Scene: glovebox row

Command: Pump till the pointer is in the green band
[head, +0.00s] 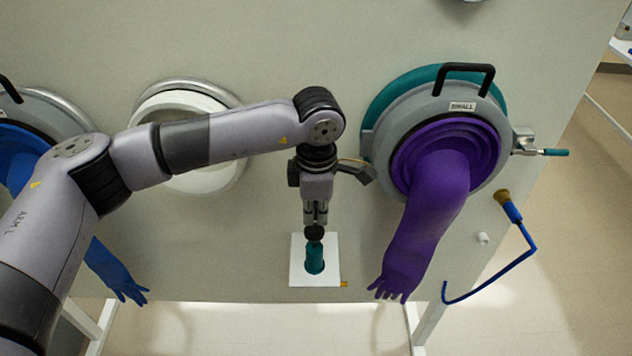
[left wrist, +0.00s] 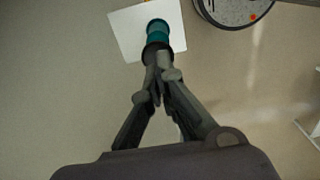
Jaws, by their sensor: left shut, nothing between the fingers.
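The teal pump (head: 314,259), a short cylinder with a black top, stands out from a white plate (head: 299,274) on the panel. My left gripper (head: 315,222) is shut with nothing between its fingers. Its tips are at the pump's black top, touching or almost touching it. In the left wrist view the closed fingers (left wrist: 157,72) point at the black end of the teal pump (left wrist: 157,29), in front of the white plate (left wrist: 125,28). I cannot make out a gauge pointer or green band in either view. My right gripper is not in view.
A glove port (head: 477,160) with a hanging purple glove (head: 433,225) is close on the right. A white round port (head: 185,170) is behind my left arm. A blue glove (head: 118,275) hangs at left; a blue bent rod (head: 520,270) is at right.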

